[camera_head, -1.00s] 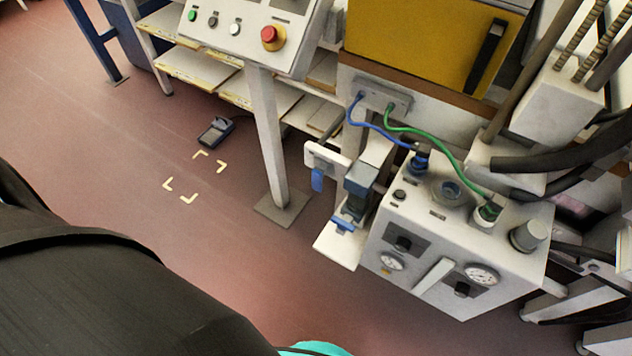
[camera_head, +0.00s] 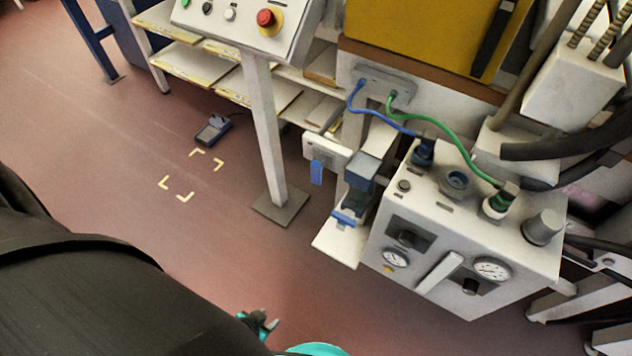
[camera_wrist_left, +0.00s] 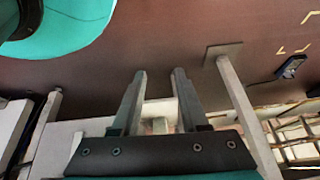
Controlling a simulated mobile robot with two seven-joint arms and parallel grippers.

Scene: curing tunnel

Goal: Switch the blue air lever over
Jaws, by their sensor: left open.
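A blue lever (camera_head: 316,172) hangs straight down from a small white plate beside the control-stand post. A second blue part (camera_head: 343,218) sits lower, at the foot of the grey-blue unit in front of the white box; I cannot tell for certain which one is the air lever. My left gripper (camera_head: 268,322) is low at the bottom of the head view, below and left of both blue parts and well apart from them. In the left wrist view its two dark fingers (camera_wrist_left: 160,75) are spread with nothing between them. My right gripper is not seen.
A white box (camera_head: 425,230) with gauges, knobs and blue and green hoses stands right of the levers. A control panel (camera_head: 240,25) with a red button stands on a post (camera_head: 265,140) to the left.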

